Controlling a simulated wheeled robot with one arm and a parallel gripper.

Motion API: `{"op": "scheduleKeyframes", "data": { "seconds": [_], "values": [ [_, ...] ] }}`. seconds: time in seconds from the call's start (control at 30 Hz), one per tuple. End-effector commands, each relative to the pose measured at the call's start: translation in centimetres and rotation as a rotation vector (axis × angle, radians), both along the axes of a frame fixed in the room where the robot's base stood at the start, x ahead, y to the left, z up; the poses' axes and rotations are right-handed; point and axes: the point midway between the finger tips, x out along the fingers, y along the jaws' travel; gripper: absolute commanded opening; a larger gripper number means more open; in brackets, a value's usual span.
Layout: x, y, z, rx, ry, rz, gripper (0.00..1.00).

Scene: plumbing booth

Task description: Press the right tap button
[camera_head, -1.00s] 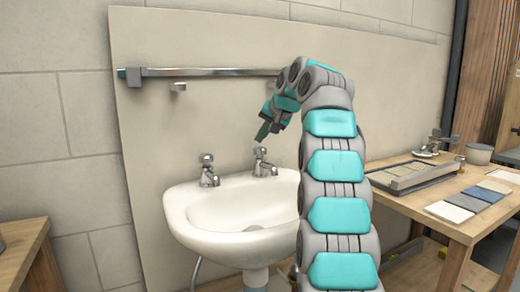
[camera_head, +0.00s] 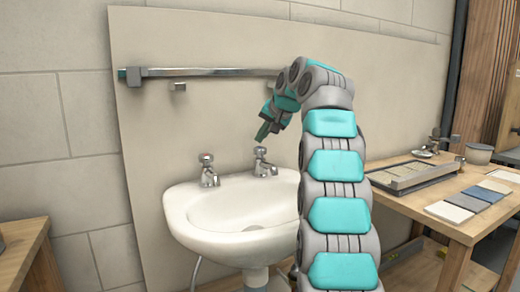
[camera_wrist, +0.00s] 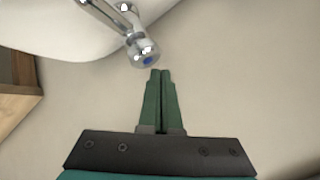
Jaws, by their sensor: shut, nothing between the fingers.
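The right tap (camera_head: 262,165) is chrome and stands on the back rim of the white sink (camera_head: 185,212). In the wrist view its round button top (camera_wrist: 144,54) has a blue dot and lies just beyond my fingertips, slightly left of them. My gripper (camera_head: 260,141) is shut and empty, with its green fingers pointing down just above the right tap. In the wrist view my gripper (camera_wrist: 160,72) shows both fingers pressed together. I see a small gap between fingertips and button. The left tap (camera_head: 207,170), chrome with a reddish top mark, stands to the left.
A metal rail (camera_head: 210,72) runs along the wall panel behind the sink. Another wooden surface (camera_head: 22,247) is at the lower left.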

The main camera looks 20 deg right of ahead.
Motion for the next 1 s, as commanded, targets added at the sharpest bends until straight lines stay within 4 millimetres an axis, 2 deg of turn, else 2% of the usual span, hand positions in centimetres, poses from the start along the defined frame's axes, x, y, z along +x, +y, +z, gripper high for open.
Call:
{"op": "scheduleKeyframes", "data": {
  "seconds": [0.23, 1.0],
  "values": [
    [0.0, 0.1, -0.7, 0.001, -0.002, 0.001, 0.00],
    [0.0, 0.0, -1.2, 0.000, 0.001, 0.001, 0.00]
  ]
}}
